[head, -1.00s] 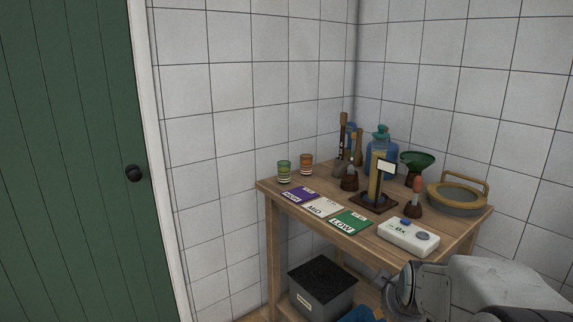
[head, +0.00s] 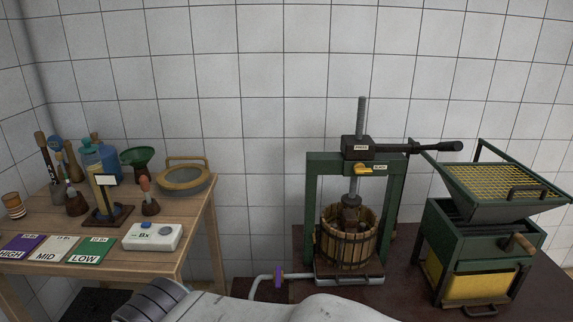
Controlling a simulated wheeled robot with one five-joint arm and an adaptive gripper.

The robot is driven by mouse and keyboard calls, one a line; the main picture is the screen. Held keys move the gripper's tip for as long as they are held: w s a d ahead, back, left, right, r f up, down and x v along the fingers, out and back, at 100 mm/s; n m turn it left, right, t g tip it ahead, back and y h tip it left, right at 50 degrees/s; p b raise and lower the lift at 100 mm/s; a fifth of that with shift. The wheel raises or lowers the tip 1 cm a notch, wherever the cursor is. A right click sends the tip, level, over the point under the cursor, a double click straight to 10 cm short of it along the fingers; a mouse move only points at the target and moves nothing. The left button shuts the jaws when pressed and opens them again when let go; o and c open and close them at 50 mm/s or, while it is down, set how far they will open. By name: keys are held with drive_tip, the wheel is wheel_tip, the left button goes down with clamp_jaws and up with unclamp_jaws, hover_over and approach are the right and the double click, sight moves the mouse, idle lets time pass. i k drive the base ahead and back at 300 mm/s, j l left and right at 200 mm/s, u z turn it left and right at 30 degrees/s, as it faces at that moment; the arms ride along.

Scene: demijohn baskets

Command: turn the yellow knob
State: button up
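The yellow knob (head: 362,169) is a small yellow lever-shaped handle on the green crossbar of a basket press (head: 312,205), right of the middle in the head view. It lies roughly level, beside a small white label on its right. Nothing covers it. Part of my arm crosses the bottom edge of the head view, well below and left of the knob. My gripper's fingers do not show.
The press's long dark handle (head: 425,147) reaches right, above the knob. A green crusher with a yellow grid (head: 500,181) stands to the right. A wooden table (head: 205,215) with bottles, cards and a white meter (head: 152,237) is at left. A pipe with a purple valve (head: 279,276) runs below the press.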

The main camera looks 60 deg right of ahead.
sight(359, 168)
drive_tip(key=z, duration=0.45)
drive_tip(key=l+z, duration=0.1)
drive_tip(key=z, duration=1.15)
drive_tip(key=l+z, duration=0.1)
drive_tip(key=z, duration=0.8)
drive_tip(key=i+l+u, duration=0.15)
drive_tip(key=l, duration=0.15)
drive_tip(key=i+l+u, duration=0.35)
drive_tip(key=l, duration=0.3)
drive_tip(key=k+j, duration=0.05)
